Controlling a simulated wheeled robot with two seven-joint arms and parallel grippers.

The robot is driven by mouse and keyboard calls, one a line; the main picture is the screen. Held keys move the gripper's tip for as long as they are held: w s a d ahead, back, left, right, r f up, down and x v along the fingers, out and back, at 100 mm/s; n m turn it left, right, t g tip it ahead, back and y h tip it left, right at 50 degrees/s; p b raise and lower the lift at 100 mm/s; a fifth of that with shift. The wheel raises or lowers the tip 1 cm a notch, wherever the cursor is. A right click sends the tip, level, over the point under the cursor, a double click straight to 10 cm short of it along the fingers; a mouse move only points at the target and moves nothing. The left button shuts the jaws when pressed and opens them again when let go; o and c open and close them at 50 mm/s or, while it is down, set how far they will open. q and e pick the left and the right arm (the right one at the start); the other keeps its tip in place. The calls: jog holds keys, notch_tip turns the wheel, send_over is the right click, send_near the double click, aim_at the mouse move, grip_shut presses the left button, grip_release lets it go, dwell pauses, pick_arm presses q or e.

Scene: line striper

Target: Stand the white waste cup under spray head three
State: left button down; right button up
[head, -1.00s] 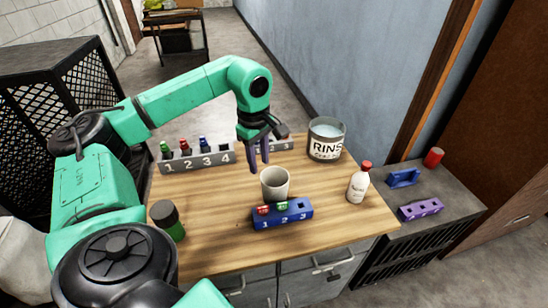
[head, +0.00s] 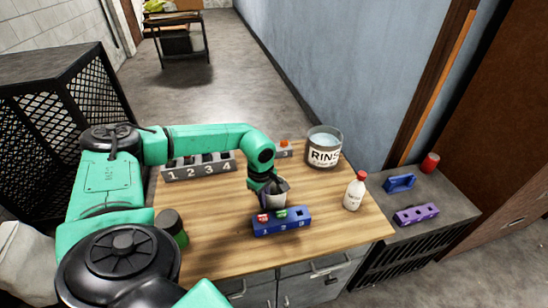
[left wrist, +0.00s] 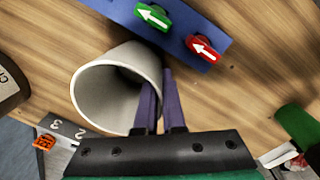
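The white waste cup (head: 279,188) stands on the wooden table behind the blue block, partly hidden by my left gripper (head: 268,186). In the left wrist view the cup (left wrist: 112,92) shows its open mouth. There my left gripper (left wrist: 160,100) has its two purple fingers a little apart, one in front of the mouth or inside it, the other outside the wall. A firm hold does not show. The blue block (head: 283,225) is numbered and carries a red and a green piece with arrows; its third slot looks empty. A grey block marked 3 (head: 284,152) has an orange piece. My right gripper is not in view.
A grey rack (head: 200,169) numbered 1 to 4 stands at the back left. The table's front middle is clear.

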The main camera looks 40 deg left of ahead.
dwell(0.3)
pick_arm(q)
jog(key=shift+r, duration=0.1)
jog(key=shift+r, duration=0.3)
notch_tip(320, 180, up, 19)
jog(key=b, duration=0.3)
jog(key=shift+r, duration=0.2)
